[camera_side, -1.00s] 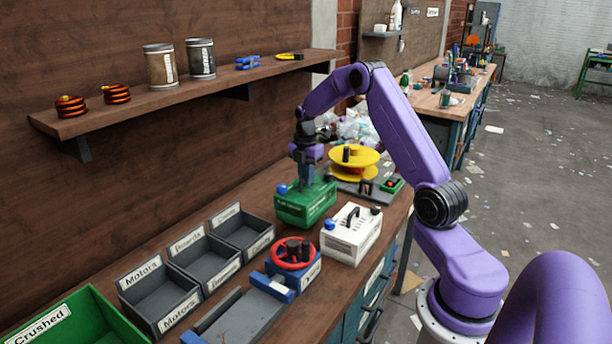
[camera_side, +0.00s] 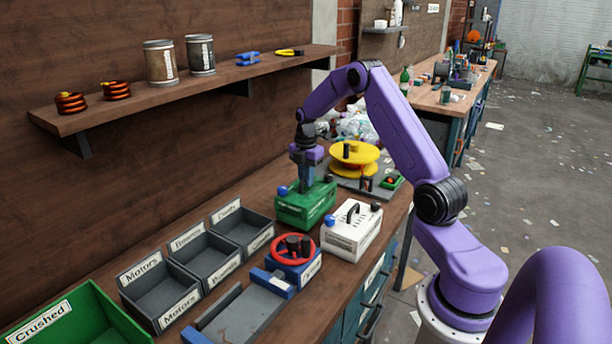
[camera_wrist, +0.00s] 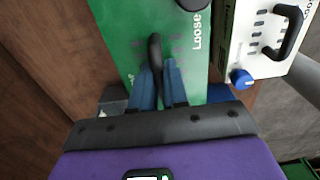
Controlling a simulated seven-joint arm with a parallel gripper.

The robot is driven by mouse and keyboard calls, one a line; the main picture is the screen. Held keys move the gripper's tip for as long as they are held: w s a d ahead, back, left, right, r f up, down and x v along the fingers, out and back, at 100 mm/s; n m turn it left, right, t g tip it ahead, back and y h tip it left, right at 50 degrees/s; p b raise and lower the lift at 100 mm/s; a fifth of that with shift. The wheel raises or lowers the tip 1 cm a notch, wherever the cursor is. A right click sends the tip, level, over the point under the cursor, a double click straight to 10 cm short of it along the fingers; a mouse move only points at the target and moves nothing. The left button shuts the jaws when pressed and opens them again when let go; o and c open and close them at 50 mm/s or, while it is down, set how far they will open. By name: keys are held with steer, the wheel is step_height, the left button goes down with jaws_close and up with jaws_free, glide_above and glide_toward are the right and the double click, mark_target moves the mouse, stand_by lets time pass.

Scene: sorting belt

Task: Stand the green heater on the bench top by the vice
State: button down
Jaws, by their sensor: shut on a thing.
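The green heater (camera_side: 303,210) sits upright on the bench top (camera_side: 262,192), behind and left of a white unit of similar shape. It has a blue knob at its left end and pale lettering. My gripper (camera_side: 306,185) points down at it from above. In the wrist view my gripper (camera_wrist: 160,85) has its two blue fingers on either side of the dark handle of the green heater (camera_wrist: 122,35), shut on it. The vice (camera_side: 245,312), blue and grey with a red handwheel, is nearer the camera. Whether the heater's underside touches the bench is hard to tell.
The white unit (camera_side: 350,232) is close beside the heater, also in the wrist view (camera_wrist: 245,40). Grey labelled bins (camera_side: 205,258) and a green crate (camera_side: 85,318) stand to the left. A yellow reel (camera_side: 352,160) stands behind. A shelf (camera_side: 215,80) runs along the wall above.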

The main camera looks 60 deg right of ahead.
mark_target(306, 189)
steer(key=shift+f, duration=2.05)
steer(key=c, duration=1.1)
jaws_free()
steer(key=shift+o, duration=0.2)
